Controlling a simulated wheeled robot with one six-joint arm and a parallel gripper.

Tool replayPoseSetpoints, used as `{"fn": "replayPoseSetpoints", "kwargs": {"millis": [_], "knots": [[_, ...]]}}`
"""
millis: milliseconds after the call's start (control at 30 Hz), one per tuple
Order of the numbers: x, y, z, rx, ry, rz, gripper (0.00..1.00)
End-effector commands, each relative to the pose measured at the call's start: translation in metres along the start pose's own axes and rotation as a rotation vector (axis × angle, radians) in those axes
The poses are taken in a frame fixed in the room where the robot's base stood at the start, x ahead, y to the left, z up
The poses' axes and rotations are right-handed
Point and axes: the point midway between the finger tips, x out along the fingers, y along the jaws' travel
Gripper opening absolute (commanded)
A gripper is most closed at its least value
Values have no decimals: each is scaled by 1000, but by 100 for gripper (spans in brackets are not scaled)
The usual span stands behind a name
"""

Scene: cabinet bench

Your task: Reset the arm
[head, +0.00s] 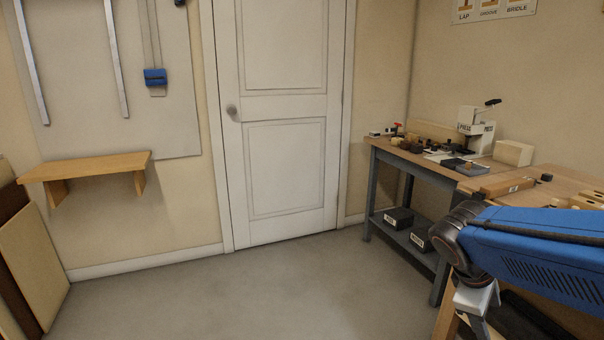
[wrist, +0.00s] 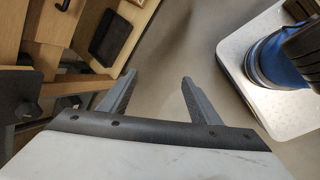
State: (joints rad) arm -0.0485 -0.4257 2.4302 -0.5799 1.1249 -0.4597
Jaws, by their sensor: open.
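My gripper (wrist: 158,95) shows in the wrist view with its two grey fingers spread well apart. Nothing is between the fingers; grey floor shows beyond them. In the head view my blue arm reaches in from the right edge in front of the workbench (head: 458,171), with its dark joint near the bench's front corner. The fingers are out of sight below that frame.
A white door (head: 285,130) stands at the back. A wooden shelf (head: 85,167) juts from the left wall, with boards (head: 32,255) leaning below. The bench carries a white press (head: 476,128) and several small items. Open floor (head: 220,295) lies in the middle.

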Motion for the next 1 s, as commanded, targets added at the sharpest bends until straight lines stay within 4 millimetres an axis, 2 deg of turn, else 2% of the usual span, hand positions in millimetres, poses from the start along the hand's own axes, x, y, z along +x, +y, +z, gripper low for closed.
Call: {"fn": "replayPoseSetpoints", "kwargs": {"millis": [100, 300, 500, 700, 1000], "knots": [[-11, -28, 1, 184, 111, -57, 57], [-32, -71, -4, 489, 286, -178, 57], [-53, -100, -11, 727, 421, -298, 57], [-64, -112, -15, 833, 480, -361, 57], [-64, -113, -15, 840, 483, -365, 57]]}}
